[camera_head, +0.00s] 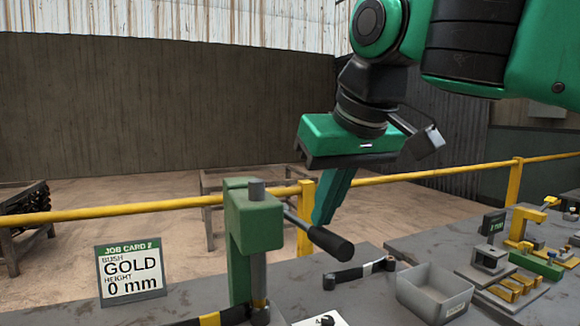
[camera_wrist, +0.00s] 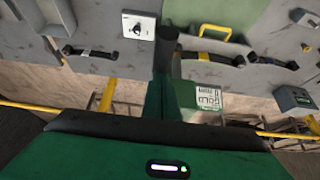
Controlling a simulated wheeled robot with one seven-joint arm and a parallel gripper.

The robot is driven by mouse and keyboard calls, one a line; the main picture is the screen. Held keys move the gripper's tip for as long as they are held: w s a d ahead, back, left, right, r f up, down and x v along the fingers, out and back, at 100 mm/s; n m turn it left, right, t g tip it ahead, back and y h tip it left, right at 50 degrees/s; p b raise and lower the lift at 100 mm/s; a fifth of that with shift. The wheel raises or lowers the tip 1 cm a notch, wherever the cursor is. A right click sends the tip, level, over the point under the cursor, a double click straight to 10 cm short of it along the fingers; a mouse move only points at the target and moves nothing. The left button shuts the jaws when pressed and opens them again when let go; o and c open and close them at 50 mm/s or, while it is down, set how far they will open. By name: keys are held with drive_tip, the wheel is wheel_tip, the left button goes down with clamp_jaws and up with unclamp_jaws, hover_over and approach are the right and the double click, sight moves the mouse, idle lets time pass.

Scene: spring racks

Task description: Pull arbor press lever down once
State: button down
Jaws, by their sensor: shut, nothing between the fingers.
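The green arbor press (camera_head: 253,222) stands upright on the near bench in the head view. Its lever (camera_head: 328,241), a dark rod with a thick black grip, slopes down to the right from the press head. My gripper (camera_head: 323,220) is shut and empty, with its green fingers pointing down just behind the lever, close to the grip. I cannot tell whether they touch it. In the wrist view the fingers of my gripper (camera_wrist: 178,88) show in the middle, and a dark rod, seemingly the lever (camera_wrist: 168,40), stands right beside them. The fingers hide part of it.
A job card (camera_head: 131,272) reading "GOLD, 0 mm" stands left of the press. A grey bin (camera_head: 433,293) and a black strap-like piece (camera_head: 359,271) lie to the right. Fixtures with yellow parts (camera_head: 515,287) fill the right bench. A yellow rail (camera_head: 420,173) runs behind the benches.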

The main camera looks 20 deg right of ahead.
sight(325, 230)
drive_tip(key=shift+f, duration=1.8)
drive_tip(key=shift+w+f, duration=0.2)
drive_tip(key=shift+f, duration=1.7)
drive_tip(key=shift+r, duration=0.1)
drive_tip(key=shift+w+r, duration=0.35)
drive_tip(key=shift+r, duration=0.65)
drive_tip(key=shift+w+r, duration=0.3)
drive_tip(key=shift+r, duration=0.75)
drive_tip(key=shift+w+r, duration=0.35)
drive_tip(key=shift+r, duration=0.65)
drive_tip(key=s+r, duration=0.4)
drive_tip(key=s, duration=0.8)
